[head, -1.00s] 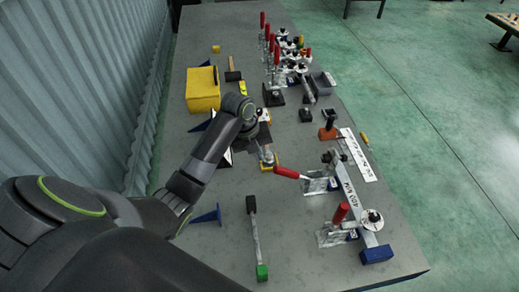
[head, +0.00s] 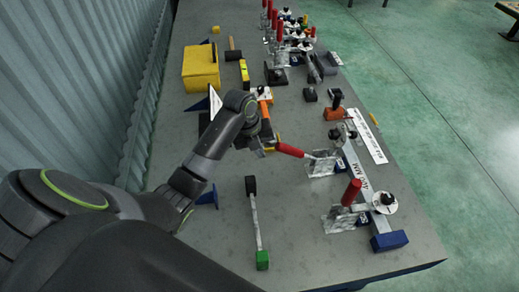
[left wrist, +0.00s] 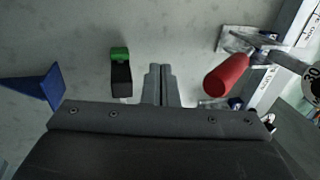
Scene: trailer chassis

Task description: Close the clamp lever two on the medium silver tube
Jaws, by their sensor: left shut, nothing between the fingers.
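The silver tube (head: 357,170) lies at the right side of the table with printed lettering. Two toggle clamps stand along it. The farther clamp has its red lever (head: 290,150) lying out to the left, nearly flat. The nearer clamp has its red lever (head: 351,192) standing upright. My left gripper (head: 264,148) is just left of the flat lever's tip. In the left wrist view its fingers (left wrist: 160,85) are shut and empty, with a red lever (left wrist: 228,75) to their right, apart from them. The tube (left wrist: 288,45) shows at upper right. My right gripper is out of view.
A tool with a green end (head: 262,259) lies in front of my gripper. A yellow box (head: 201,68) stands at the far left. A blue bracket (left wrist: 40,85) lies at left. More red-levered clamps (head: 280,30) stand at the back. The front-middle table is fairly clear.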

